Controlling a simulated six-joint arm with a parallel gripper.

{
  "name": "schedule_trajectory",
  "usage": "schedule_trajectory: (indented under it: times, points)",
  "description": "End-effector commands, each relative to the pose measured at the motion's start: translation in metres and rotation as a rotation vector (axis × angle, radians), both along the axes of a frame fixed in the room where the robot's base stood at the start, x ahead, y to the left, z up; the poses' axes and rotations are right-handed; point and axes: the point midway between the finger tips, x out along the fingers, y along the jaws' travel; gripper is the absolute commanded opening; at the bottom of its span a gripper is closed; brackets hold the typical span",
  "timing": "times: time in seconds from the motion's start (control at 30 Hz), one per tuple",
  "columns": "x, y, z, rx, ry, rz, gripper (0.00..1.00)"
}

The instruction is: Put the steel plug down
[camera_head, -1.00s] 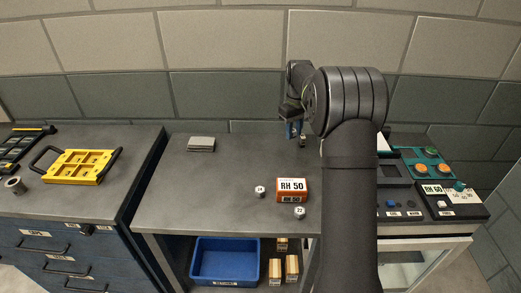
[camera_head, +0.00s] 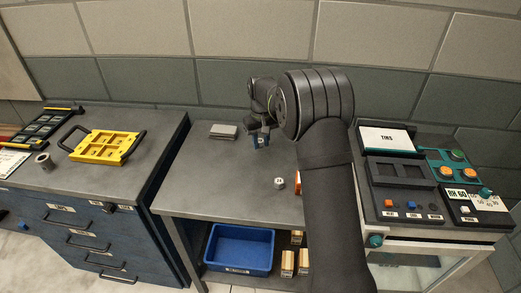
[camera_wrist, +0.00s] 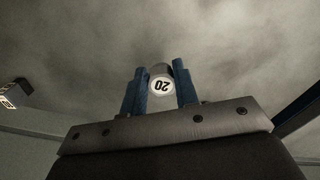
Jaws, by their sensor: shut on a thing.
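My gripper (camera_wrist: 161,85) is shut on a steel plug (camera_wrist: 161,87), a small grey cylinder whose white end reads 20, upside down in the wrist view. The blue fingers stand on either side of it. In the head view my gripper (camera_head: 260,140) is over the back of the grey bench (camera_head: 235,177), to the right of a flat grey block (camera_head: 223,131). The held plug is not clear there, and I cannot tell whether it touches the bench. Another small white-topped plug (camera_head: 279,183) stands on the bench nearer the front.
A blue bin (camera_head: 212,258) sits on the shelf below. A yellow tray (camera_head: 107,146) is on the left cabinet. A control panel (camera_head: 450,215) is on the right. The bench's left part is clear.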

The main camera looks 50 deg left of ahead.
Motion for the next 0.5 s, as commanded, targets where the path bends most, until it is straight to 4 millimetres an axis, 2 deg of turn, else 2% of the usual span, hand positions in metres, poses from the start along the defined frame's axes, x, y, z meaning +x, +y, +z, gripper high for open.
schedule_trajectory:
  times: [0.13, 0.33, 0.5]
  points:
    - [-0.001, 0.002, -0.008, -0.001, 0.0, -0.001, 0.03]
    - [-0.001, 0.002, -0.037, -0.002, 0.001, -0.001, 0.03]
    - [-0.001, 0.002, -0.041, 0.001, 0.0, -0.001, 0.03]
